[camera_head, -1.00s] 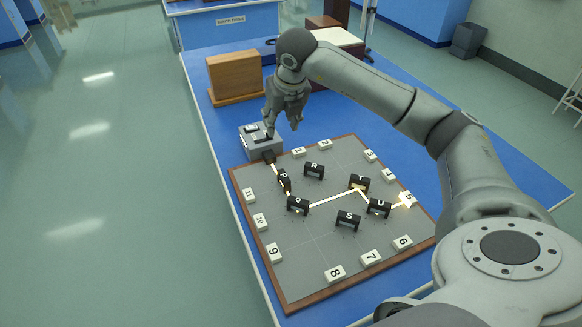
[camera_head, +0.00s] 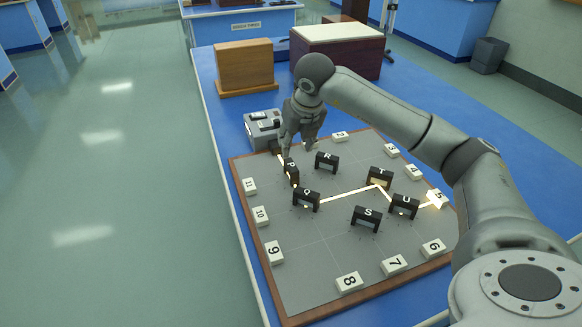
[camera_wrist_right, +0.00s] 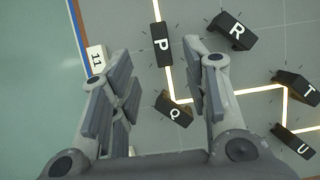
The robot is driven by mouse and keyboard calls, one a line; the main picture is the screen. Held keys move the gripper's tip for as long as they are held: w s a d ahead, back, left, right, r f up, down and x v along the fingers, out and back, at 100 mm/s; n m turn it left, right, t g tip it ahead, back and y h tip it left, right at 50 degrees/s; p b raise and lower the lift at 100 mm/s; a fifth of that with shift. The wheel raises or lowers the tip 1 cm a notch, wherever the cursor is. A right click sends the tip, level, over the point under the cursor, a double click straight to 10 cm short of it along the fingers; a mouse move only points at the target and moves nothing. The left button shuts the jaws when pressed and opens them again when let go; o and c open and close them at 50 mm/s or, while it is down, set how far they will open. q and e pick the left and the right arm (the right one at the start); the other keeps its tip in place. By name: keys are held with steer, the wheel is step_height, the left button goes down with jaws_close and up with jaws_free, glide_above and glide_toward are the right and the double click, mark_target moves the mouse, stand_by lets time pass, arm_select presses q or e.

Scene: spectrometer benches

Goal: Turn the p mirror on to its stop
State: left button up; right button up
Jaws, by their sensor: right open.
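The P mirror (camera_head: 291,171) is a small black block marked P near the far left of the grey board (camera_head: 300,262). In the right wrist view the P mirror (camera_wrist_right: 162,45) stands beyond the fingertips, ahead of the gap between them. My right gripper (camera_head: 302,147) is open above the board's far left part, close to the P mirror; the head view does not clearly show contact. In the right wrist view the right gripper (camera_wrist_right: 157,70) has its fingers wide apart with nothing between their tips. A bright beam runs past P to the Q mirror (camera_head: 306,199).
The R mirror (camera_head: 326,162), T mirror (camera_head: 380,177), U mirror (camera_head: 404,206) and S mirror (camera_head: 366,217) stand nearby. The grey lamp box (camera_head: 262,129) is at the board's far left corner. Numbered white blocks line the edges, and block 5 (camera_head: 437,199) glows.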

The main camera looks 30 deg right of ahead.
mark_target(290, 163)
steer(key=p+x, duration=0.1)
steer(key=x, duration=0.9)
steer(key=shift+f, duration=0.15)
steer(key=shift+c, duration=0.3)
jaws_close()
